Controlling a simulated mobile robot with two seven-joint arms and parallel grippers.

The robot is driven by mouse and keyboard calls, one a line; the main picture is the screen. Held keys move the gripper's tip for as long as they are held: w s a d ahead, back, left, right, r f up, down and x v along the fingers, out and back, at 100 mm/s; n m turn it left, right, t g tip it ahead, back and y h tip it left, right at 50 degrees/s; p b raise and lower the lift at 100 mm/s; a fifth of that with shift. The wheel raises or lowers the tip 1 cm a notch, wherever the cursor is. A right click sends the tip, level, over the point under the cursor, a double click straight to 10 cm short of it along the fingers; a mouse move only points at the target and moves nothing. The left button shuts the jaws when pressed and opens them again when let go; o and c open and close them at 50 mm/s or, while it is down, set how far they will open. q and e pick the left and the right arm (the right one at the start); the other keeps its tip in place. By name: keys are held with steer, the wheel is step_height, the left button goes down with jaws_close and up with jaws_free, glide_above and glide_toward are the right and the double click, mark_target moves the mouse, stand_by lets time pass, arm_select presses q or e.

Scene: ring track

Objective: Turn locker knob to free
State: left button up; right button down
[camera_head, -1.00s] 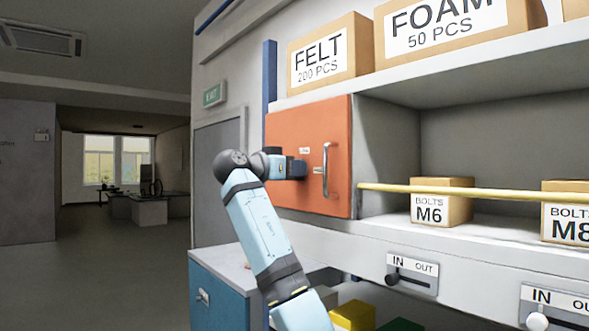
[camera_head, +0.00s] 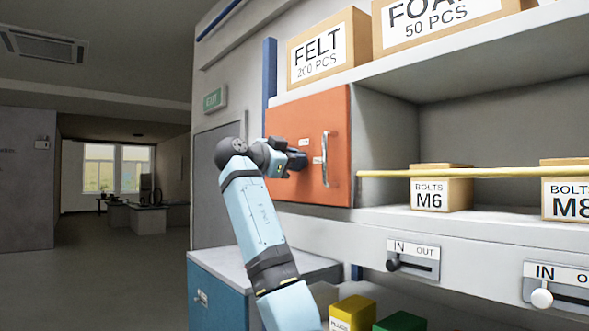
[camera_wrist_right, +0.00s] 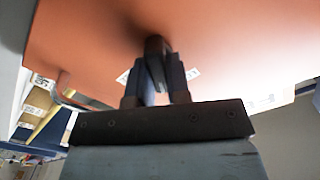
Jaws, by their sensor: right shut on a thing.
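The locker has an orange door (camera_head: 285,178) with a vertical metal handle (camera_head: 325,160) near its right edge. My right gripper (camera_head: 303,160) is at the door, left of the handle. In the right wrist view, its two dark fingers (camera_wrist_right: 156,85) are shut on the dark knob (camera_wrist_right: 154,46), which stands out from the orange face. In the head view the gripper hides the knob. Small white labels are on the door, one (camera_head: 304,142) above the gripper and one (camera_head: 318,160) at its tip. I cannot read them or tell the knob's setting. My left gripper is out of view.
A yellow bar (camera_head: 470,173) runs across the open shelf right of the locker, before the bolt boxes (camera_head: 441,187). IN/OUT sliders (camera_head: 394,265) are below. A blue cabinet (camera_head: 217,297) stands below the locker. The floor at left is clear.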

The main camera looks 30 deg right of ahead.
steer(key=shift+f+m+b, duration=0.1)
steer(key=shift+m+b, duration=0.3)
steer(key=shift+m, duration=0.6)
steer(key=m+b, duration=0.1)
steer(key=m, duration=0.2)
steer(key=shift+s+m, duration=0.1)
steer(key=shift+m, duration=0.3)
steer(key=m+b, duration=0.1)
steer(key=m, duration=0.4)
steer(key=shift+m, duration=0.7)
steer(key=c, duration=1.1)
jaws_free()
steer(key=shift+f, duration=0.1)
steer(key=a+b, duration=0.1)
steer(key=a, duration=0.3)
steer(key=a+b, duration=0.1)
steer(key=a, duration=0.4)
steer(key=s+a, duration=0.1)
steer(key=a, duration=0.3)
steer(key=shift+s+a+b, duration=0.1)
steer(key=shift+a+b, duration=0.3)
